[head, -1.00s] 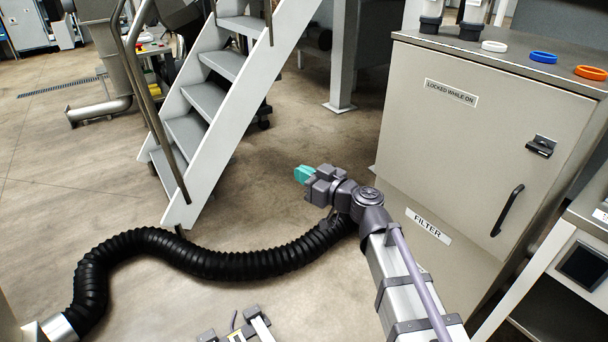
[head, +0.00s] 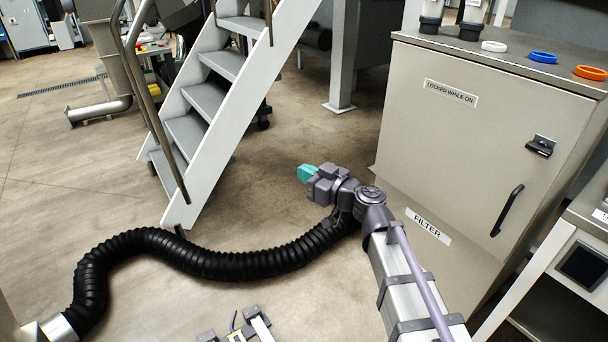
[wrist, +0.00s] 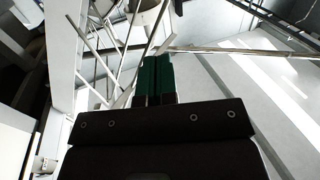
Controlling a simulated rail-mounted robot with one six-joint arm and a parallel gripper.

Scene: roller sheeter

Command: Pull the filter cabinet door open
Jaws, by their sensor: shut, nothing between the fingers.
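The filter cabinet door (head: 465,135) is a beige panel on the right in the head view, and it is closed. A black bar handle (head: 507,210) is on its lower right. A black latch (head: 541,146) sits above the handle, and a "LOCKED WHILE ON" label (head: 451,93) is near the top. My gripper (head: 304,173), with teal fingertips, is left of the cabinet, apart from the door and handle, and points left towards the stairs. In the wrist view its green fingers (wrist: 154,78) are together with nothing between them. The handle is not recognisable in the wrist view.
White stairs (head: 215,90) with a handrail stand to the left. A black ribbed hose (head: 200,262) lies across the floor. White, blue and orange rings (head: 543,57) lie on the cabinet top (head: 470,48). A bench (head: 550,275) with a dark screen stands at lower right.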

